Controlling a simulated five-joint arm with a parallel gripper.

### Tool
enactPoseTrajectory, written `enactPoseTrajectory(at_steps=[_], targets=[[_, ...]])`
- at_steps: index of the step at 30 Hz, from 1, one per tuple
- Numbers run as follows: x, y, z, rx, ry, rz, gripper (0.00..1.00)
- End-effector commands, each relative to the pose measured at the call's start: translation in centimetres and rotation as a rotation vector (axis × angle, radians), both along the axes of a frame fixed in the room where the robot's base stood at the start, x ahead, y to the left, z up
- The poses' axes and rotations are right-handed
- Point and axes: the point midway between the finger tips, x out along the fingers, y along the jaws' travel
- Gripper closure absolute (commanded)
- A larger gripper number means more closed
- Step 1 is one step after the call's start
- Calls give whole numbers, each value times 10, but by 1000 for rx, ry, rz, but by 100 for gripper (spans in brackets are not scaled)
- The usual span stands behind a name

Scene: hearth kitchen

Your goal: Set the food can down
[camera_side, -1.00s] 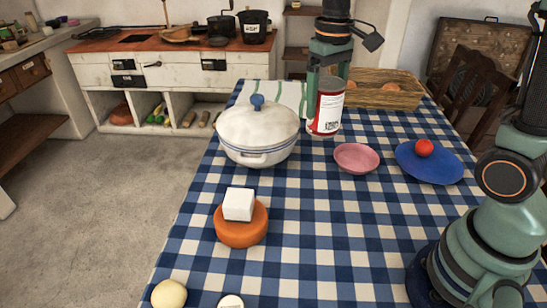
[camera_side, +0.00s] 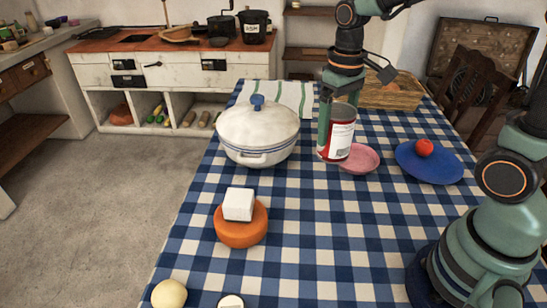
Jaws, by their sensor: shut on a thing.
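The food can (camera_side: 342,140) is red and silver with a white printed label, and it is slightly tilted. My gripper (camera_side: 338,115) is shut on it from above, with one green finger down its left side. The can is in front of the left part of a pink bowl (camera_side: 366,160) and covers that part from view. I cannot tell whether the can's bottom touches the table or is held a little above it. The checked blue and white tablecloth (camera_side: 310,215) lies under everything.
A white lidded pot (camera_side: 257,138) stands close on the left. A blue plate (camera_side: 435,168) with a red ball-like item (camera_side: 424,147) is on the right. A wicker basket (camera_side: 400,95) is behind. A white block (camera_side: 238,204) sits on an orange cheese (camera_side: 240,228). The front middle is clear.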

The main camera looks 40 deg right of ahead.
Motion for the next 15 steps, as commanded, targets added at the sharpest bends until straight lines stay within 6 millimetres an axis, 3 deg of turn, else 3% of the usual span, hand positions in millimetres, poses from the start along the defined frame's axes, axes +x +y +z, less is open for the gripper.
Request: enactPoseTrajectory(at_steps=[5,15], targets=[[9,-8,11,0,-5,-2,100],[34,-46,58,0,-2,-1,100]])
